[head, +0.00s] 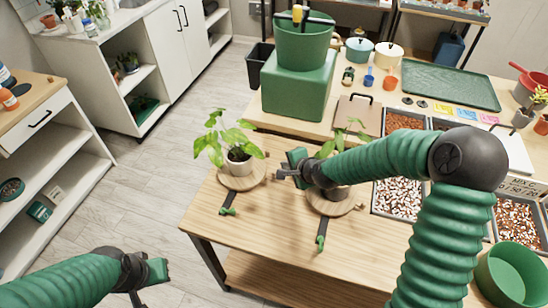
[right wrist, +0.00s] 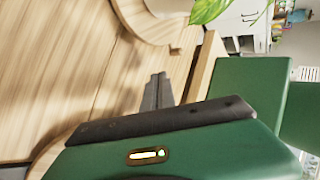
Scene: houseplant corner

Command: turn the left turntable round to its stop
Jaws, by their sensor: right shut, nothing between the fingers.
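The left turntable (head: 226,181) is a round wooden disc on the table, bearing a leafy plant in a white pot (head: 238,163). A dark bar with a green end (head: 228,211) sticks out toward the near edge. The right turntable (head: 327,208) has a similar bar with a green end (head: 320,243); my right arm hides part of its plant (head: 327,150). My right gripper (head: 282,174) is shut and empty between the two turntables, right of the left disc. Its fingers (right wrist: 157,92) also show in the right wrist view, near a curved wooden edge. My left gripper (head: 140,296) is at lower left, away from the table.
A green box with a bucket (head: 300,85) stands behind the left turntable. Trays of pebbles (head: 398,198) lie right of the right turntable, and a green pot (head: 512,275) is at lower right. The table's left front corner is clear.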

